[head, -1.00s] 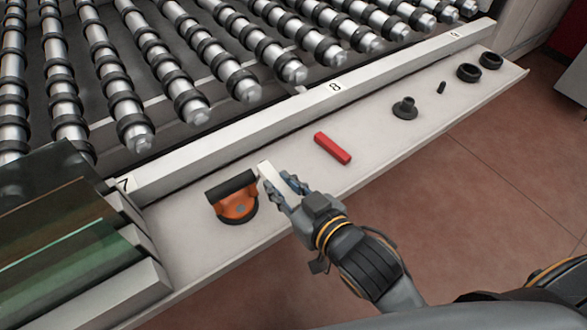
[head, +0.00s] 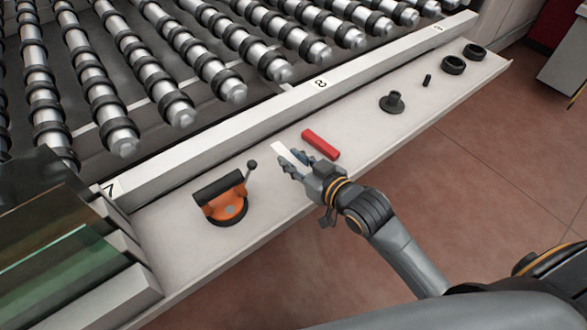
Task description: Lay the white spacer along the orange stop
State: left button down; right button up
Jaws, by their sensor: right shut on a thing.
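My right gripper (head: 293,163) is shut on the white spacer (head: 283,152), a small pale bar that sticks out past the fingertips. It is over the pale ledge, just left of a red bar. The one orange thing in view, which I take as the orange stop (head: 231,208), is an orange body with a black bar along its top and a dark ball-ended lever. It stands on the ledge to the left of the gripper, with a clear gap between them. I cannot tell whether the spacer touches the ledge. My left gripper is out of view.
The red bar (head: 321,145) lies close beside my right gripper. Farther right on the ledge (head: 365,135) are a black flanged part (head: 392,103), a small black peg (head: 427,80) and two black rings. Glass sheets (head: 60,240) stand at the left. Rollers lie behind the rail.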

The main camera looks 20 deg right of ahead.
jog(key=shift+w+d+f, duration=0.2)
jog(key=shift+w+f, duration=0.45)
jog(key=shift+f, duration=0.2)
jog(key=shift+w+f, duration=0.15)
jog(key=shift+f, duration=0.8)
jog(key=shift+w+f, duration=0.1)
jog(key=shift+f, duration=0.8)
jog(key=shift+f, duration=0.1)
jog(key=o, duration=0.9)
jog(key=shift+o, duration=0.2)
jog(key=v, duration=1.2)
jog(key=shift+d, duration=0.1)
